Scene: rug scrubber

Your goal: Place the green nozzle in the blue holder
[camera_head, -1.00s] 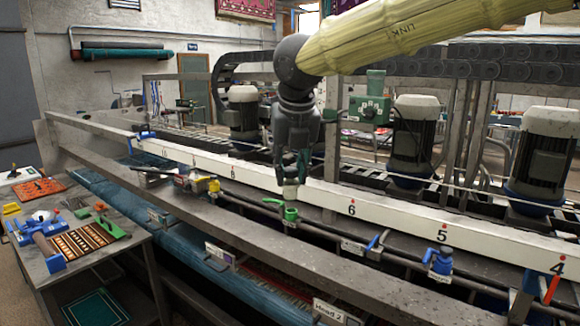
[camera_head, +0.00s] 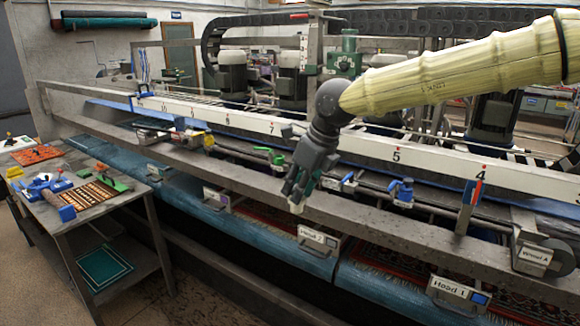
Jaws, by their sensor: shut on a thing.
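My gripper (camera_head: 297,198) is shut on a small piece with a pale lower end (camera_head: 297,208), in front of the long grey beam. The fingers hide most of the piece, and I cannot tell its full colour or whether it is the green nozzle. A green fitting (camera_head: 277,158) with a lever sits on the dark pipe, behind and left of my gripper. A blue fitting (camera_head: 349,179) sits on the same pipe to the right of my gripper. A larger blue fitting (camera_head: 402,191) is farther right. I cannot tell which is the blue holder.
The grey beam (camera_head: 400,228) runs in front of the pipe. Behind is a white numbered rail (camera_head: 370,147). A yellow fitting (camera_head: 208,142) is farther left on the pipe. A cluttered workbench (camera_head: 85,215) stands at left; rugs lie below the beam.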

